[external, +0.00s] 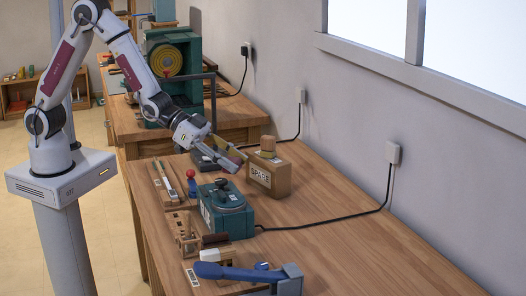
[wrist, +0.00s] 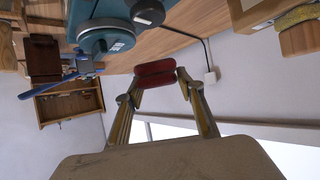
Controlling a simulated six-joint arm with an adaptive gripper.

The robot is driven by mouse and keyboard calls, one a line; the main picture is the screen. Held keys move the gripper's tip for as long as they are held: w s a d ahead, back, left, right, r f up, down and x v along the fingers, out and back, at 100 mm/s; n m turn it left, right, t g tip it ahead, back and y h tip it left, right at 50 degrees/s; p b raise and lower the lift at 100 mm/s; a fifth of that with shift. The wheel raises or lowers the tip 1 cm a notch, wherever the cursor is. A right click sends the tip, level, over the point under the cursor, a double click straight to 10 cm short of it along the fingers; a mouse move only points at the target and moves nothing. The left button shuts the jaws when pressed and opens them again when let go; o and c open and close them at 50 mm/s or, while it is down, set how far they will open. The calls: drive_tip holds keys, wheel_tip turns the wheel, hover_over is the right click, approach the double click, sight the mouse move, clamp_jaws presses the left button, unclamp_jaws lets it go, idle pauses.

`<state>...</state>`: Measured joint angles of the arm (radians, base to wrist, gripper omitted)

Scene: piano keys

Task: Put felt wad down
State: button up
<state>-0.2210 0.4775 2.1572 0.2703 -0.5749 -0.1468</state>
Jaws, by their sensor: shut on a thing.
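My gripper (external: 237,157) is over the bench, just left of the cardboard box marked SPARE (external: 262,179) and beyond the teal machine (external: 226,210). In the wrist view my gripper (wrist: 160,80) is shut on a dark red, rounded wad (wrist: 160,73), which sits between the two fingertips. I take it for the felt wad; I cannot make it out in the external view. It appears held clear of the bench, though its height is hard to judge. The teal machine also shows in the wrist view (wrist: 97,14).
A tan block (external: 268,146) stands on the SPARE box. A small red-topped, blue-based item (external: 191,175) stands left of the teal machine. A wooden rack (external: 184,232) and a blue-handled tool (external: 240,273) are nearer. A black cable (external: 330,222) crosses the bench, whose right front is clear.

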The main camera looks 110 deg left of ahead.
drive_tip(key=w+a+f+m+g+h, duration=0.1)
drive_tip(key=w+a+m+h, duration=0.4)
drive_tip(key=w, duration=0.5)
drive_tip(key=shift+a+f+h, duration=0.3)
drive_tip(key=shift+a+f, duration=0.35)
idle(0.4)
drive_tip(key=shift+f, duration=0.15)
idle(0.3)
drive_tip(key=shift+f, duration=3)
drive_tip(key=shift+f, duration=1.85)
